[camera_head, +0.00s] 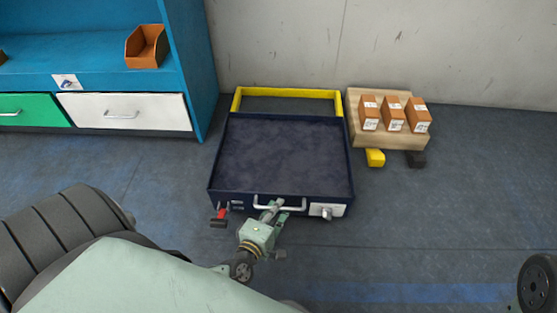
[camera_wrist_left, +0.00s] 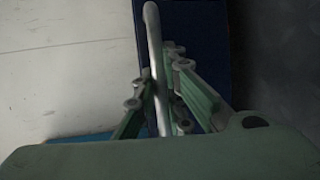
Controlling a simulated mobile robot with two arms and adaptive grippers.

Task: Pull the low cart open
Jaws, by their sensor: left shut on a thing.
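The low cart (camera_head: 283,160) is a wide, shallow, dark navy tray on the floor, with an empty-looking interior. A yellow frame (camera_head: 287,92) stands out behind its far edge. A silver bar handle (camera_head: 293,209) is on its near face; the bar also shows in the left wrist view (camera_wrist_left: 153,45). My right gripper is not in view.
A wooden pallet (camera_head: 401,141) with several orange-brown boxes stands right of the cart, with a yellow block (camera_head: 375,158) before it. A blue shelf unit (camera_head: 193,70) with drawers is at the left. The floor (camera_head: 440,220) at the right front is clear.

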